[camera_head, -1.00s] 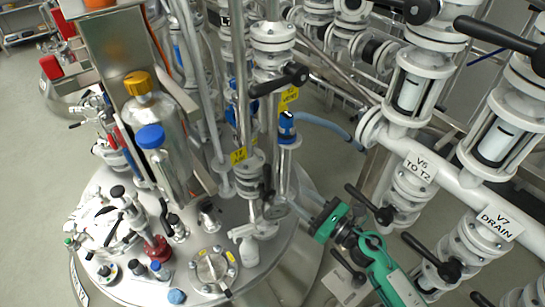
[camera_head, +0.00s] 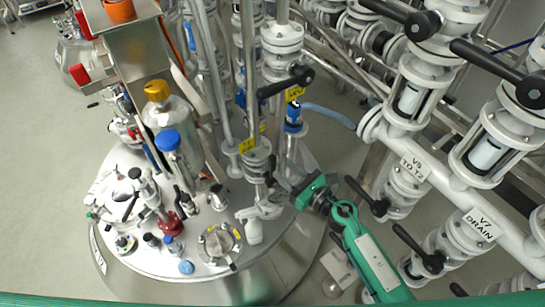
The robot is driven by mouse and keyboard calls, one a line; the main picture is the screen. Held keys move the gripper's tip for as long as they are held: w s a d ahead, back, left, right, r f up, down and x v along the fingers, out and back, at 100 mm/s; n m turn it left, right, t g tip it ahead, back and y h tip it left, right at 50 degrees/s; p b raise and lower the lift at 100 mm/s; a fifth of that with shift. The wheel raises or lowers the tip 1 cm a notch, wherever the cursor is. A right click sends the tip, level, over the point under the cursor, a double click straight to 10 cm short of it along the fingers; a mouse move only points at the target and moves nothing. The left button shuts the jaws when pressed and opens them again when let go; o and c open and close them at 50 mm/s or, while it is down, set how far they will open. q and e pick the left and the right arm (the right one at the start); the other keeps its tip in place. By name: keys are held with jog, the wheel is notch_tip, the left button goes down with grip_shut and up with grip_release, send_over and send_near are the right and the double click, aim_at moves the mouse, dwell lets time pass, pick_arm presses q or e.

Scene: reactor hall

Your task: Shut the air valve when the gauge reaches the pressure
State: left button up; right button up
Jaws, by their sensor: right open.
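My right gripper (camera_head: 284,184), on its green arm from the lower right, is open over the right part of the vessel lid (camera_head: 215,265). Its fingers are beside a small black lever (camera_head: 270,170) on a white valve pipe with a yellow tag (camera_head: 247,145). I cannot tell whether they touch it, nor whether this is the air valve. A small round fitting, perhaps the gauge (camera_head: 269,209), sits just below the fingers; its dial cannot be read. A blue fitting (camera_head: 293,116) with a blue hose stands behind the gripper. My left gripper is out of view.
Grey floor (camera_head: 40,180) is free at far left.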

aim_at(275, 163)
jog(key=x, duration=0.6)
jog(key=shift+a+p, duration=0.1)
jog(key=shift+p, duration=0.3)
jog(key=shift+c, duration=0.2)
grip_shut()
